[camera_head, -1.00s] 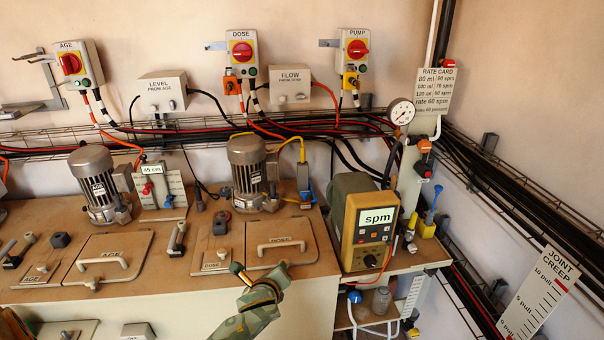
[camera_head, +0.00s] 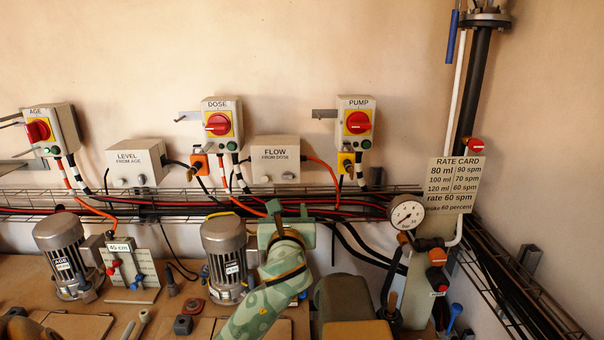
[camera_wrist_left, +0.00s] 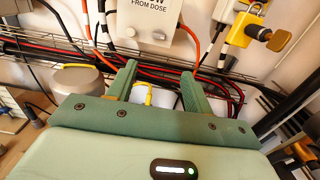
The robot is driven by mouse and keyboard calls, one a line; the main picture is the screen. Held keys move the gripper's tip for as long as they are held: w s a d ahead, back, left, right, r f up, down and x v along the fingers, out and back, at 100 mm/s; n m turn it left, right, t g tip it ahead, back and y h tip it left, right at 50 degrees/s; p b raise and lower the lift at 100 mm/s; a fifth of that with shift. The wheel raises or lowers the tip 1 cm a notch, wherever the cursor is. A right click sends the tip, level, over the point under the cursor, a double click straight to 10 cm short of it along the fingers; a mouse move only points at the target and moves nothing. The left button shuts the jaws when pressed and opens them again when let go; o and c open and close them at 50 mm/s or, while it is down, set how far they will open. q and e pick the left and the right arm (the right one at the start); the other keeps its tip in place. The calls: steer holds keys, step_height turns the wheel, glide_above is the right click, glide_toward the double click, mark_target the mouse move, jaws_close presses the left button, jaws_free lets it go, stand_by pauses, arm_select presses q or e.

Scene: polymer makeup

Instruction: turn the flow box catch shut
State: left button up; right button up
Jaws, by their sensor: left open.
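The flow box (camera_head: 275,154) is a white box on the wall, labelled "FLOW FROM DOSE". Two small pale fittings show along its lower front, a left one (camera_head: 265,179) and a right one (camera_head: 288,177); I cannot tell how the catch is turned. My left gripper (camera_head: 287,212) is below the box, in front of the cable tray, with nothing in its jaws. In the left wrist view, the open fingers (camera_wrist_left: 157,72) point up toward the box (camera_wrist_left: 143,20), apart from it. A knob (camera_wrist_left: 131,32) shows at its lower edge there. My right gripper is not in view.
An orange cable (camera_head: 325,167) leaves the flow box's right side. The wire cable tray (camera_head: 150,197) runs below. A grey motor (camera_head: 224,250) stands left of my arm, a gauge (camera_head: 406,212) to the right.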

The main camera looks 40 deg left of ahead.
mark_target(288, 178)
arm_select(q)
steer(key=b+x, duration=0.2)
steer(key=x, duration=1.2)
steer(key=shift+w+a+r, duration=0.1)
steer(key=shift+w+a, duration=0.05)
steer(key=shift+a, duration=0.25)
steer(key=shift+w+a, duration=0.3)
steer(key=shift+w, duration=0.1)
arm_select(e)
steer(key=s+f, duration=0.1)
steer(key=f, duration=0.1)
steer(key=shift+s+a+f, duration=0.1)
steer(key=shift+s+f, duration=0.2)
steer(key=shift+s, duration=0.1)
arm_select(q)
steer(key=shift+c, duration=0.3)
steer(key=c, duration=0.9)
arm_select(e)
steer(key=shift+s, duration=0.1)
